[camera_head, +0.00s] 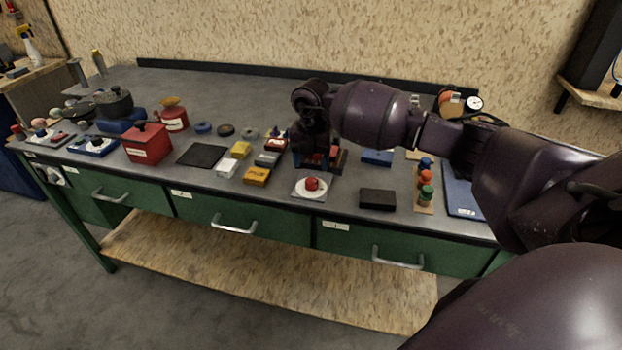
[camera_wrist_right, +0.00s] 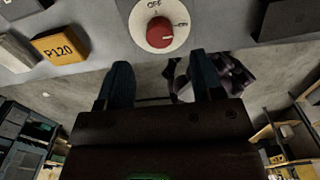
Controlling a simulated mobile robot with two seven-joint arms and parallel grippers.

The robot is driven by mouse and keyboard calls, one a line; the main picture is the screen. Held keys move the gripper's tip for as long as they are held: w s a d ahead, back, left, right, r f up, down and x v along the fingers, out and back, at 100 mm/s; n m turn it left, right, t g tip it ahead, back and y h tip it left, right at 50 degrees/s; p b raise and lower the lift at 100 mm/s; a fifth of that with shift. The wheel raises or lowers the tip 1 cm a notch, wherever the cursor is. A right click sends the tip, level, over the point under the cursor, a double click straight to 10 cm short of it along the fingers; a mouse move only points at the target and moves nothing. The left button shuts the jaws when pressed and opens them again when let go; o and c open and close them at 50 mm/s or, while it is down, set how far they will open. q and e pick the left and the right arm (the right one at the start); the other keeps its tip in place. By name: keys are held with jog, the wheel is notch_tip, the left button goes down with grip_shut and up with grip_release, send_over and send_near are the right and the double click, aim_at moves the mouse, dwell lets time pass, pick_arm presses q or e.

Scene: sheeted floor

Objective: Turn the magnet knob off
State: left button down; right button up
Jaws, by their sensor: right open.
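The magnet knob is a red knob (camera_head: 312,184) on a round white dial (camera_head: 301,192) near the bench's front edge. The red knob also shows in the right wrist view (camera_wrist_right: 160,31), at the top, with "OFF" printed above it and another label to its right. I cannot clearly tell which label the knob points to. My right gripper (camera_head: 313,158) is above the bench, just behind the dial in the head view. In the right wrist view its two dark fingers (camera_wrist_right: 163,80) are apart with nothing between them, and the knob lies beyond their tips. My left gripper is not in view.
A yellow P120 block (camera_wrist_right: 60,45) lies left of the dial and a dark block (camera_head: 377,199) lies to its right. A red box (camera_head: 147,143) and pots stand farther left. Bare bench top surrounds the dial.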

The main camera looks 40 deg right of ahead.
aim_at(311, 180)
notch_tip(311, 180, down, 6)
jog(key=shift+f, duration=0.1)
jog(key=shift+c, duration=0.4)
jog(key=c, duration=0.8)
jog(key=shift+c, duration=0.2)
